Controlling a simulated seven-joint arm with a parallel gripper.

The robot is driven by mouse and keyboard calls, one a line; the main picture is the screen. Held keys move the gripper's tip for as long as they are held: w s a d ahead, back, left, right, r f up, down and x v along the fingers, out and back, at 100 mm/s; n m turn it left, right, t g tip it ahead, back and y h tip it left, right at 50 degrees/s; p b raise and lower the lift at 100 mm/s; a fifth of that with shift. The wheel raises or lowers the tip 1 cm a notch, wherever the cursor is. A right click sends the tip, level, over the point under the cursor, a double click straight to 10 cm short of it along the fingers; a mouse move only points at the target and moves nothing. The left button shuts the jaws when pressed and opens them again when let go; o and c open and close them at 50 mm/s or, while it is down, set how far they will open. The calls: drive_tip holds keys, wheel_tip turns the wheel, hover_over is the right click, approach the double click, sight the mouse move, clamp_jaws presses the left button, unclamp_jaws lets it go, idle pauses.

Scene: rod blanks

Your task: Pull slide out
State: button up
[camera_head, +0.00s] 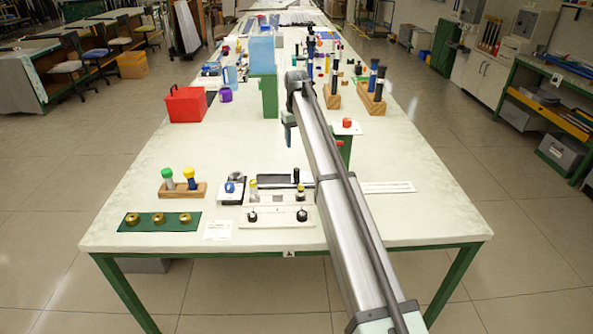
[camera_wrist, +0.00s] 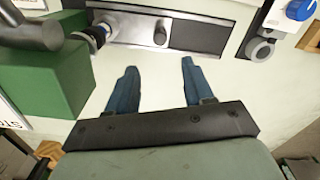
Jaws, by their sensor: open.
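The slide is probably the flat dark-and-grey plate (camera_head: 272,181) at the front middle of the table. A small upright dark post (camera_head: 296,176) stands on it. The post's round end (camera_wrist: 160,37) shows between the two parts. My gripper (camera_wrist: 160,68) is open and empty, its two blue fingers pointing toward the plate, with the post between their lines but beyond the tips. In the head view my gripper (camera_head: 289,138) hangs above the table behind the plate.
A green block (camera_wrist: 42,80) stands close left of my fingers in the wrist view. A blue knob (camera_wrist: 300,9) and a round grey fitting (camera_wrist: 260,47) are at right. A panel with black knobs (camera_head: 277,216) lies in front of the plate; a red box (camera_head: 186,104) stands farther back.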

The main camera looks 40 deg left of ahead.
sight(296, 169)
wheel_tip(296, 169, down, 13)
drive_tip(key=shift+f, duration=0.15)
idle(0.4)
drive_tip(key=shift+c, duration=0.2)
clamp_jaws()
idle(0.4)
